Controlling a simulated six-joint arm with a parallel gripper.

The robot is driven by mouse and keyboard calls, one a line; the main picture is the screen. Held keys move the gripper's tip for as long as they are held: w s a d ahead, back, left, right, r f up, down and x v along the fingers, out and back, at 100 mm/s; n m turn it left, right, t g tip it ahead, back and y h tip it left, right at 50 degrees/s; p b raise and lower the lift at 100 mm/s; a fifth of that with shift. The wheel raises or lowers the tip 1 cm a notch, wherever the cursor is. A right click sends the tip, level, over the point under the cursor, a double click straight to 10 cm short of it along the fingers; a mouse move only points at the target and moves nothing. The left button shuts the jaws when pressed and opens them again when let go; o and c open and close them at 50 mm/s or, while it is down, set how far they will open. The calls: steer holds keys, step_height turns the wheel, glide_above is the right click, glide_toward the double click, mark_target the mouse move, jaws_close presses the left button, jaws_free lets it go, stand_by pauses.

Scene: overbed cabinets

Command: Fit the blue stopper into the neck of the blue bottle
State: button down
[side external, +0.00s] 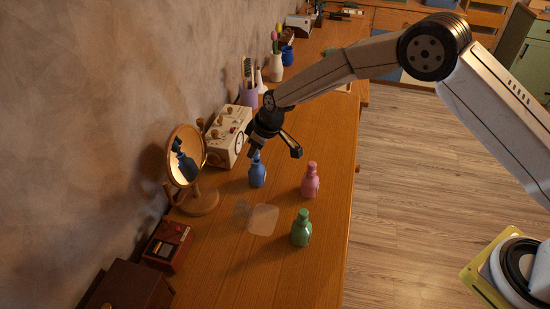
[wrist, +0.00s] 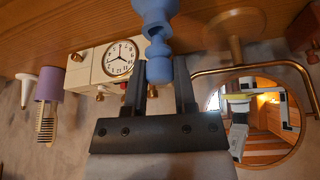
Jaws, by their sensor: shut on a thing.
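The blue bottle (side external: 257,176) stands upright on the wooden table, and my gripper (side external: 256,150) is directly above its neck. In the wrist view, which is upside down, the bottle (wrist: 155,12) shows at the top with its neck pointing toward my fingers. My gripper (wrist: 164,72) is shut on the blue stopper (wrist: 159,68), held between the two fingers. The stopper's narrow end lines up closely with the bottle neck. The views do not clearly show whether it is inside the neck or just at its mouth.
A pink bottle (side external: 310,182) and a green bottle (side external: 302,230) stand to the right and nearer the camera. A round mirror (side external: 185,157) and a cream clock box (side external: 228,136) are close on the left. A clear flat piece (side external: 263,219) lies in front.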

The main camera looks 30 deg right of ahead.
steer(key=shift+f, duration=0.95)
stand_by(0.4)
steer(key=shift+c, duration=1.7)
jaws_free()
steer(key=shift+r, duration=0.1)
steer(key=v, duration=0.7)
steer(key=shift+r, duration=0.3)
steer(key=shift+d, duration=0.1)
